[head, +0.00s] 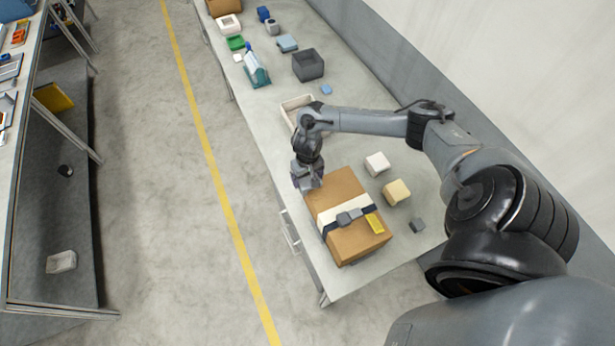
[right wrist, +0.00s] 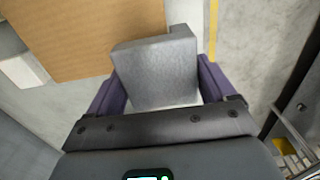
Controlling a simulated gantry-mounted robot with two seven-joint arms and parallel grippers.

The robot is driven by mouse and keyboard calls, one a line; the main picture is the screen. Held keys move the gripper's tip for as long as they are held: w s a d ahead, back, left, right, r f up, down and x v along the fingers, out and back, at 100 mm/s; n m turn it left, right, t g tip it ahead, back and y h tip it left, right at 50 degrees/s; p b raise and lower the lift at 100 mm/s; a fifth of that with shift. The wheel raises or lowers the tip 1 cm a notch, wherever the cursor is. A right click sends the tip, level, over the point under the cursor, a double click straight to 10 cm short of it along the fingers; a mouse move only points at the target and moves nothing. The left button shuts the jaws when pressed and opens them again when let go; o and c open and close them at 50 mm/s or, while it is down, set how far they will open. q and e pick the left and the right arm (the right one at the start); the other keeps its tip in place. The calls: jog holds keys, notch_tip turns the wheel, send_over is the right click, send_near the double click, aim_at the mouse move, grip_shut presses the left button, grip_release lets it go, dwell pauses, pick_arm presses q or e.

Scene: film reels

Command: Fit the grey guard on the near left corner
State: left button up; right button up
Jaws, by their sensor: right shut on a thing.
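The brown cardboard box (head: 345,190) lies on the bench, with a pale band, a dark strap with a buckle (head: 349,216) and a yellow label across it. My right gripper (head: 307,182) is at the box's upper left corner in the head view. In the right wrist view the gripper (right wrist: 160,90) is shut on the grey guard (right wrist: 158,72), an angular block between its purple fingers. The guard overlaps the corner of the box (right wrist: 85,35) there; I cannot tell whether they touch. My left gripper is out of view.
To the box's right on the bench (head: 345,285) are a white block (head: 377,163), a cream block (head: 396,192) and a small grey block (head: 417,225). A pale tray (head: 290,104) and a dark open bin (head: 308,65) stand farther up. Floor lies left of the bench.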

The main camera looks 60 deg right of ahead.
jog(key=shift+f, duration=0.25)
jog(key=shift+f, duration=0.35)
jog(key=shift+f, duration=0.15)
jog(key=o, duration=0.9)
